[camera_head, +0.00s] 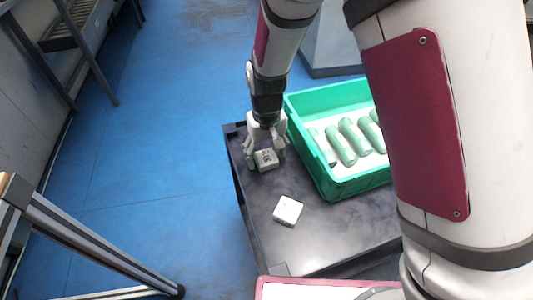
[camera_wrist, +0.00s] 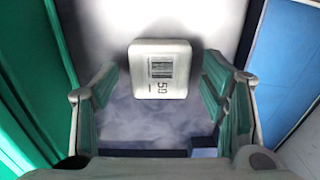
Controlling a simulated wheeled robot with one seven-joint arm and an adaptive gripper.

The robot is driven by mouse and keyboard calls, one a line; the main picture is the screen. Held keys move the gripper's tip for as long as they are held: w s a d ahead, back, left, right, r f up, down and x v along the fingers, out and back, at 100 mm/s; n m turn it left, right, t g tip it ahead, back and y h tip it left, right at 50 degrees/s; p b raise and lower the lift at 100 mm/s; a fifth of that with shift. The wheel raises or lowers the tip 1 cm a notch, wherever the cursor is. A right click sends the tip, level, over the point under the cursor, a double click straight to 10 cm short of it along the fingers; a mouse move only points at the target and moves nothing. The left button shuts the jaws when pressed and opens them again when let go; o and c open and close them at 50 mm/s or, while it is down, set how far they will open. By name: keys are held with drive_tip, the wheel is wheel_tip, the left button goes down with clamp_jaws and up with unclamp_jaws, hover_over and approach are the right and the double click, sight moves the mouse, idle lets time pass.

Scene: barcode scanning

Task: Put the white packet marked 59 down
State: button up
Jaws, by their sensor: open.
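The white packet marked 59 (camera_wrist: 160,70) lies with its barcode face toward my wrist camera. In the head view the packet (camera_head: 266,159) is at the far left part of the dark table top (camera_head: 262,215), and appears to rest on it. My gripper (camera_wrist: 160,92) is open around the packet, one finger on each side, with a visible gap between each finger and the packet. In the head view my gripper (camera_head: 265,148) reaches down over the packet and hides part of it.
A green crate (camera_head: 318,172) holding several green cylinders (camera_head: 347,141) stands right of my gripper. A second white packet (camera_head: 287,210) lies nearer on the table. The table's left edge is close to my gripper. Dark surface is clear around the second packet.

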sight(267, 157)
wheel_tip(267, 157, up, 11)
drive_tip(key=p, duration=0.3)
drive_tip(key=shift+r, duration=0.2)
drive_tip(key=shift+d+r, duration=0.1)
drive_tip(key=s+d+r+m, duration=0.2)
drive_tip(key=s+d+r, duration=0.9)
drive_tip(key=d+r, duration=0.35)
drive_tip(key=s+d+r+m, duration=0.1)
drive_tip(key=s+d, duration=0.3)
drive_tip(key=s, duration=0.5)
drive_tip(key=s+d+r+m, duration=0.1)
drive_tip(key=s+d, duration=0.3)
drive_tip(key=s, duration=0.5)
drive_tip(key=shift+d+r+m+t, duration=0.2)
drive_tip(key=shift+r+m+t, duration=0.15)
drive_tip(key=shift+m+t, duration=0.05)
wheel_tip(267, 157, up, 20)
drive_tip(key=t+p, duration=0.3)
drive_tip(key=p, duration=1.5)
drive_tip(key=shift+a, duration=0.2)
